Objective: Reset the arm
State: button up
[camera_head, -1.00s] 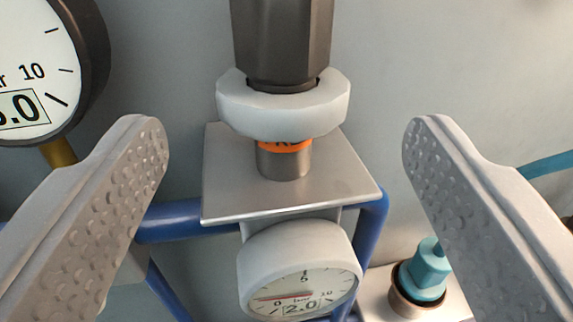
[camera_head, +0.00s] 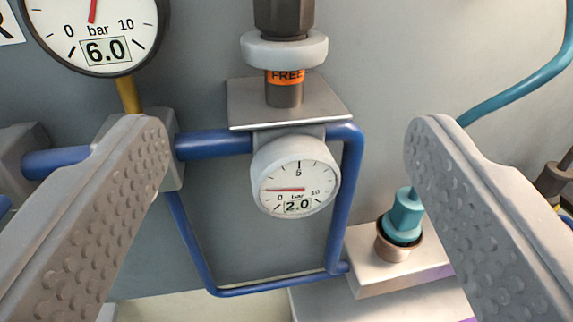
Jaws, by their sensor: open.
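My gripper (camera_head: 287,150) is open and empty, with its two grey dimpled fingers wide apart at the left and right of the view. Beyond the gap stands a regulator with a dark knob (camera_head: 284,17), a pale ring (camera_head: 284,49) and an orange label (camera_head: 285,76) reading FREE. Below its metal plate (camera_head: 290,101) is a small white gauge (camera_head: 296,177) showing 2.0 bar. The fingers do not appear to touch any of these.
A larger gauge (camera_head: 95,30) at upper left shows 6.0 bar. Blue pipes (camera_head: 214,143) run around the regulator. A teal fitting (camera_head: 405,214) sits in a metal block at lower right. A teal hose (camera_head: 520,85) curves at upper right.

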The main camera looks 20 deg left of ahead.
jog(key=d+r+m+h+b, duration=0.2)
jog(key=d+r+h+b, duration=0.2)
jog(key=d+r, duration=0.65)
jog(key=s+d+r+m+g+h+b, duration=0.1)
jog(key=s+d+r, duration=0.4)
jog(key=s+r, duration=0.5)
jog(key=shift+s+d+r+m+h+b, duration=0.2)
jog(key=shift+r+m+h+b, duration=0.5)
jog(key=shift+h+b, duration=0.4)
